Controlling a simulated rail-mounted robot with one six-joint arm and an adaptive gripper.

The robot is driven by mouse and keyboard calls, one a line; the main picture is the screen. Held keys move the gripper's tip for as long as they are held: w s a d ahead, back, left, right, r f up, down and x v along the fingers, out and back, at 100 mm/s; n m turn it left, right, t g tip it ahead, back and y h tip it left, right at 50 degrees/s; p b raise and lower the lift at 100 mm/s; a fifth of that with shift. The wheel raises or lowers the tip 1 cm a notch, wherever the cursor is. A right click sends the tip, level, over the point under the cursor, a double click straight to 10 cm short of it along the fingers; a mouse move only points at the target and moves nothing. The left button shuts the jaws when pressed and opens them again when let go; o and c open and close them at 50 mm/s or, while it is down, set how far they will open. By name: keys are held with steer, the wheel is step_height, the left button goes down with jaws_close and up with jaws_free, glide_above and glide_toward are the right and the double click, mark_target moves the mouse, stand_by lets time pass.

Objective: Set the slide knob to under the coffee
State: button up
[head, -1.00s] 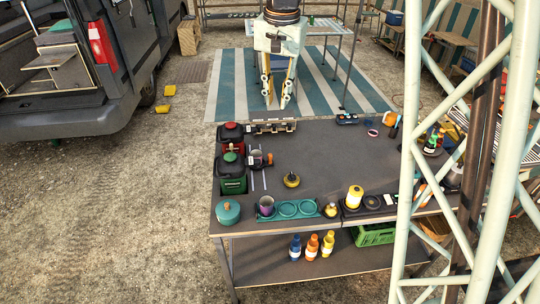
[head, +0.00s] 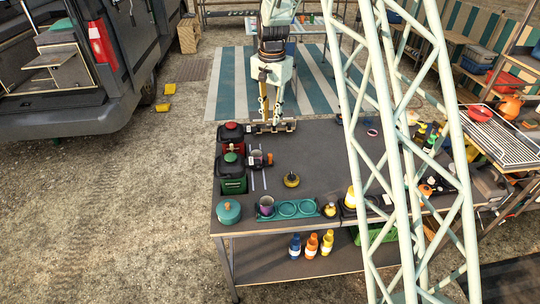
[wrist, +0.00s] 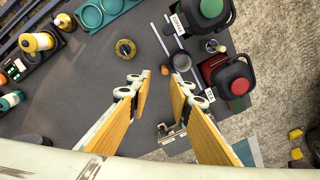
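A slide with two pale rails (wrist: 160,42) lies on the dark table beside two dispensers, one green-lidded (head: 232,172) and one red-lidded (head: 230,135). White labels stand by the green dispenser (wrist: 177,23) and the red one (wrist: 201,102); I cannot surely read which says coffee. My gripper (head: 270,119) is open and empty above the table's far left part. In the wrist view the knob appears between its fingertips (wrist: 161,78), with the fingers apart from it.
A small wooden rack (head: 272,127) sits at the far edge under my gripper. A yellow-black round object (head: 291,180) stands right of the slide. A teal tray with rings (head: 290,208) and a teal pot (head: 229,212) line the front edge. The table middle is clear.

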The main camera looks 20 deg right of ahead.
steer(key=m, duration=0.1)
glide_above(270, 154)
step_height(270, 154, down, 11)
steer(key=shift+s+g+p, duration=0.1)
steer(key=shift+g+p, duration=0.2)
steer(key=shift+p, duration=0.15)
steer(key=shift+f, duration=0.15)
steer(key=shift+f+p, duration=0.45)
steer(key=shift+f, duration=6.35)
steer(key=shift+c, duration=0.8)
jaws_close()
